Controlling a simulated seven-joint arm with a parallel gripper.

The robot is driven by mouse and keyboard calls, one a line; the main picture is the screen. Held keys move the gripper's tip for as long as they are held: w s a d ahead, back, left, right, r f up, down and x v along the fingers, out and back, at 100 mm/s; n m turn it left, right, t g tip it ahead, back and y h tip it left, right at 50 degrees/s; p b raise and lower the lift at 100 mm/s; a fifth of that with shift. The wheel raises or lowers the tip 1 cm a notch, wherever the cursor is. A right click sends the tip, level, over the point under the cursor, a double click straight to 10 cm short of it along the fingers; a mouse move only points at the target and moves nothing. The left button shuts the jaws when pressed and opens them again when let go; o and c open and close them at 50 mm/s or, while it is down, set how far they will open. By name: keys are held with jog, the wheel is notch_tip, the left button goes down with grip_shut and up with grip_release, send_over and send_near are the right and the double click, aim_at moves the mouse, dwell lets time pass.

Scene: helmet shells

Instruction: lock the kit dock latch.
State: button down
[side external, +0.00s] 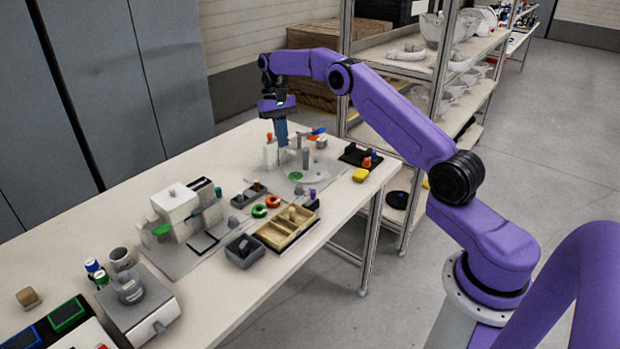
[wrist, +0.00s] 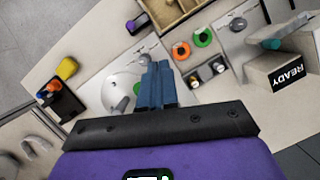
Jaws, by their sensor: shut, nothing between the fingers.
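My gripper (side external: 282,147) is shut and empty, its blue fingers pointing down over the far part of the table. In the wrist view the closed fingers (wrist: 158,70) reach over a pale round plate (wrist: 118,92). In the side view this grey plate (side external: 318,178) carries a green disc (side external: 295,176) and upright pale posts (side external: 305,157). A small orange-topped post (side external: 269,138) stands at the left of the fingers. I cannot tell which part is the kit dock latch, or whether it is locked. The fingers hide part of the plate fixture, and contact cannot be made out.
A dark holder with coloured pegs (side external: 360,157) and a yellow block (side external: 361,175) stand right of the plate. Green and orange rings (side external: 259,211), a tan divided tray (side external: 270,236) and a white machine (side external: 175,203) lie nearer. A READY sign (wrist: 289,77) shows in the wrist view.

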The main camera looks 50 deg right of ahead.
jog(key=d+f+m+y, duration=0.1)
jog(key=d+f+m, duration=0.1)
jog(key=d, duration=0.6)
jog(key=shift+s+d+f+m, duration=0.15)
jog(key=shift+s+f+m, duration=0.2)
jog(key=shift+f, duration=0.5)
jog(key=x, duration=1)
jog(key=shift+s, duration=0.1)
jog(key=shift+s+a, duration=0.6)
jog(key=shift+s, duration=0.2)
jog(key=shift+s+a, duration=0.6)
jog(key=shift+s, duration=0.15)
jog(key=shift+a, duration=0.1)
jog(key=shift+a, duration=0.9)
